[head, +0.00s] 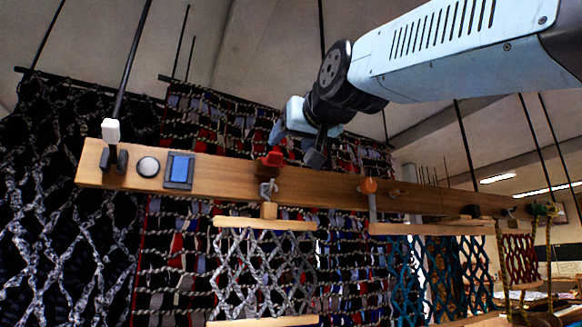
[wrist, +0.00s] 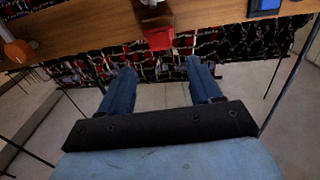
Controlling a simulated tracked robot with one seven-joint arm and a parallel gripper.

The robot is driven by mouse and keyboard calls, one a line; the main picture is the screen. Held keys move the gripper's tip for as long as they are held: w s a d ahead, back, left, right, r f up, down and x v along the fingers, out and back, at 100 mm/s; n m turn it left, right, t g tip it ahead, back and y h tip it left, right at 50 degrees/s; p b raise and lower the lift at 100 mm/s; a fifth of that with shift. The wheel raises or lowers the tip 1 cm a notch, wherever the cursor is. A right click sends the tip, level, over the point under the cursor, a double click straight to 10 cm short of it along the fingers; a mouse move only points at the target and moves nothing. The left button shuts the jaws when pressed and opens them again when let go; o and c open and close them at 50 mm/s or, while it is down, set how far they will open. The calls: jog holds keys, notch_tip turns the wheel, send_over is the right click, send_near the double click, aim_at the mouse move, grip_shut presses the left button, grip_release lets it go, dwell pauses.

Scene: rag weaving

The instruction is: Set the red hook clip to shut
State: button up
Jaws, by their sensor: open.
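The red hook clip (head: 272,160) is on the wooden beam, with a grey metal hook hanging below it. In the wrist view the red clip (wrist: 158,39) shows at the beam's edge, beyond my fingertips and roughly centred between them. My gripper (head: 296,146) is at the beam, close to the clip and slightly to its right in the head view. In the wrist view my gripper (wrist: 159,67) has its two blue fingers wide apart with nothing between them. I cannot tell whether the clip is open or shut.
The wooden beam (head: 225,174) runs across the view and carries a white-topped lever (head: 111,130), a round knob (head: 148,166), a blue-screened display (head: 179,170) and an orange knob (head: 368,186). Woven rag panels (head: 265,265) hang below and behind it. Thin dark rods rise above.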

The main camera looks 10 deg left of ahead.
aim_at(279, 154)
jog(key=x, duration=0.8)
jog(key=shift+w+a, duration=0.15)
jog(key=shift+w, duration=0.1)
jog(key=shift+c, duration=0.2)
jog(key=c, duration=0.7)
jog(key=shift+c, duration=0.2)
